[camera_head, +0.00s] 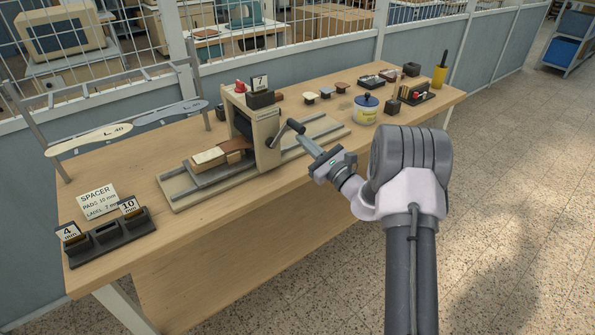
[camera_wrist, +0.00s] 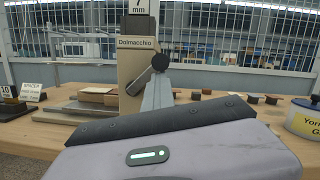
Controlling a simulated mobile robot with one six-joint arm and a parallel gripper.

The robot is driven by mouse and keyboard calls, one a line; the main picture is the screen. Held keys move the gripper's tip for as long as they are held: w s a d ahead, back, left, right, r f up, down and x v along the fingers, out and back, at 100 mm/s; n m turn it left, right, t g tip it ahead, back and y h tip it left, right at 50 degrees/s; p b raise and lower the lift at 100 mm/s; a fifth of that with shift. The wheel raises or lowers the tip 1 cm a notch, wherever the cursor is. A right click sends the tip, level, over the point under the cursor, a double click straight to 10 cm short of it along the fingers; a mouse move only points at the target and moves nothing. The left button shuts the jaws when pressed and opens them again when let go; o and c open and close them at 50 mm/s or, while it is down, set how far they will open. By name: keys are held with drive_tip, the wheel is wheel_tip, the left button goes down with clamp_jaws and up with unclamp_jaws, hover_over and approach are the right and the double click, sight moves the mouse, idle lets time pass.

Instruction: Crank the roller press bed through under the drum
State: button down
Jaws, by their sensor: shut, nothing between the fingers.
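The roller press (camera_head: 262,130) stands on the bench, with a cream frame and a dark drum mostly hidden inside. In the wrist view its side plate (camera_wrist: 133,62) reads "Dolmacchio". Its bed rails (camera_head: 185,187) run out on both sides. A pale block (camera_head: 208,157) and a brown piece (camera_head: 236,146) lie on the bed, left of the drum. The crank (camera_head: 283,133) slants up to a dark knob (camera_head: 297,126); the knob (camera_wrist: 160,62) also shows in the wrist view. My gripper (camera_head: 303,139) is shut and empty, its tips close to the knob; I cannot tell whether they touch.
A "7 mm" block (camera_head: 260,97) sits on top of the press. A blue-lidded jar (camera_head: 366,110) stands to the right, with stamps and small blocks beyond. A spacer rack (camera_head: 108,238) and sign (camera_head: 97,201) are at the bench's left. Floor in front is clear.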

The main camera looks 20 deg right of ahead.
drive_tip(key=shift+d+r+n, duration=0.1)
drive_tip(key=shift+r+n, duration=0.2)
drive_tip(key=shift+r, duration=0.2)
